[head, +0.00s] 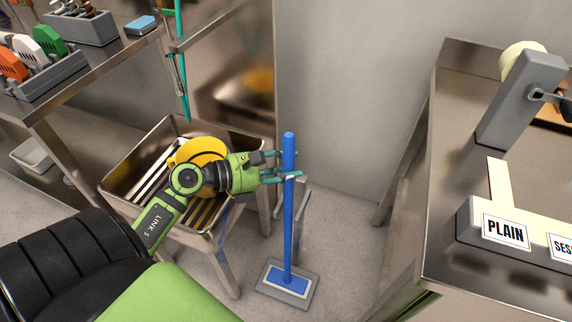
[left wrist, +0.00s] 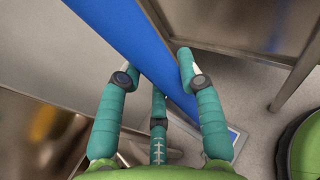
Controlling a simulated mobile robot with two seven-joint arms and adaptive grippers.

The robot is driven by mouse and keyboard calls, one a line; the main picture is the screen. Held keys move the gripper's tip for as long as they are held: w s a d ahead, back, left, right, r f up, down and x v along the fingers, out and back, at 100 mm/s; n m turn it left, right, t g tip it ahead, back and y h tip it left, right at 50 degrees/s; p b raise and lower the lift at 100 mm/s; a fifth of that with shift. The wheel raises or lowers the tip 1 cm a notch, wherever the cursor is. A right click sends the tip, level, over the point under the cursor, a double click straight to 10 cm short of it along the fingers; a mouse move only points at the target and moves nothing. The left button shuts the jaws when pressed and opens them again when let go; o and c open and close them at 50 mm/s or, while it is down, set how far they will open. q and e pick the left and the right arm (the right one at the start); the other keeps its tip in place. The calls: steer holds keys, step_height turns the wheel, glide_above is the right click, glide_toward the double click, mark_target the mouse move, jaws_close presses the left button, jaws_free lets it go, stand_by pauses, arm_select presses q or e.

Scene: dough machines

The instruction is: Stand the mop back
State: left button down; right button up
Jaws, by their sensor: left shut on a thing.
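The blue mop (head: 288,215) stands upright in the head view, its flat blue and grey head (head: 287,283) down at the floor. My left gripper (head: 288,165) is shut around the upper part of its handle, with teal fingers on both sides. In the left wrist view, the blue handle (left wrist: 140,45) runs between the fingers of my left gripper (left wrist: 155,85), and part of the mop head (left wrist: 237,140) shows below. Whether the mop head rests fully on the floor is hard to tell. My right gripper is not in view.
A steel sink (head: 120,195) stands left of the mop, behind my left arm. A steel table (head: 440,190) with a sign reading PLAIN (head: 505,232) stands at the right. A shelf (head: 85,75) with racks is at the upper left. Floor between sink and table is clear around the mop.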

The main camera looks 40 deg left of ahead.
arm_select(q)
steer(key=c, duration=0.7)
jaws_free()
steer(key=shift+c, duration=0.2)
steer(key=shift+f, duration=0.15)
steer(key=v, duration=1.2)
